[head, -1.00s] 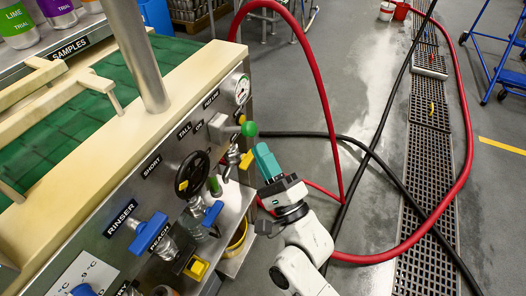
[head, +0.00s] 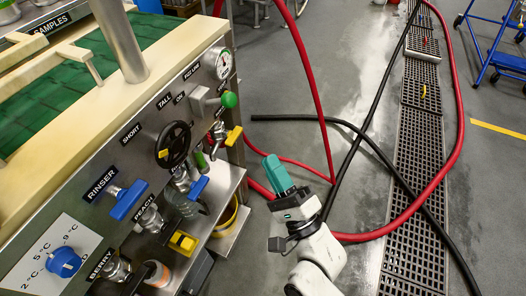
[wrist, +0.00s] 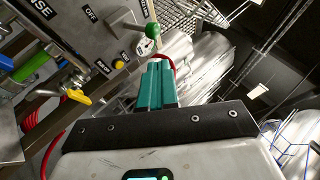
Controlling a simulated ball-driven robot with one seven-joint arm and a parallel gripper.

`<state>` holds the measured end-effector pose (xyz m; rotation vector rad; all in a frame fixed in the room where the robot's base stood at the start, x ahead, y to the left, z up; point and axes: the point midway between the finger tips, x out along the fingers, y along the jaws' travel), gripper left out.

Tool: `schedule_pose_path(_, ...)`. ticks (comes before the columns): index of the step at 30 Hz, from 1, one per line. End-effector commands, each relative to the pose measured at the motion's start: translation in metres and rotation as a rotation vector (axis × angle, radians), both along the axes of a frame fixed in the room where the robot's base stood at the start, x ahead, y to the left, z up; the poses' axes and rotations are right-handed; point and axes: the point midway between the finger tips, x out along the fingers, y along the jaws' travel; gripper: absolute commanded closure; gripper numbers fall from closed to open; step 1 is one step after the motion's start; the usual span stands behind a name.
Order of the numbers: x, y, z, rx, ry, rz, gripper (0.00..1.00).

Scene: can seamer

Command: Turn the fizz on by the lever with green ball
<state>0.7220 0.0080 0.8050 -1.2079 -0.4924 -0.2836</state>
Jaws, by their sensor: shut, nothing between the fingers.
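The lever with the green ball (head: 229,100) sticks out from a small box on the right part of the machine's front panel, under the gauge. The ball also shows in the wrist view (wrist: 152,31), just beyond my fingertips. My gripper (head: 275,165) has teal fingers, shut and empty. It is right of and below the ball in the head view, clearly apart from it. In the wrist view my gripper (wrist: 158,66) points up toward the panel, with a gap to the ball. Small ON and OFF labels show near the lever.
A black handwheel (head: 174,145), a yellow-handled valve (head: 234,135) and blue-handled valves (head: 129,200) project from the panel. A red hose (head: 310,80) arches beside the machine. A black hose (head: 350,128) lies on the floor. Open floor is right of the panel.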

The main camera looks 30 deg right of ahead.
Motion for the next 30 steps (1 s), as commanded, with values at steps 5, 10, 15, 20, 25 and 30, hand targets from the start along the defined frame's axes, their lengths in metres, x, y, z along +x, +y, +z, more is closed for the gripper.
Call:
schedule_pose_path(5, -0.023, -0.002, -0.007, 0.000, 0.002, 0.002, 1.00)
schedule_pose_path(10, -0.031, -0.004, -0.009, 0.000, 0.000, 0.001, 1.00)
schedule_pose_path(15, -0.031, -0.004, -0.009, 0.000, -0.001, 0.001, 1.00)
schedule_pose_path(20, -0.031, -0.004, -0.009, 0.000, -0.001, 0.001, 1.00)
schedule_pose_path(25, -0.031, -0.004, -0.009, 0.000, -0.001, 0.001, 1.00)
schedule_pose_path(30, -0.029, -0.003, -0.011, -0.026, 0.018, -0.004, 1.00)
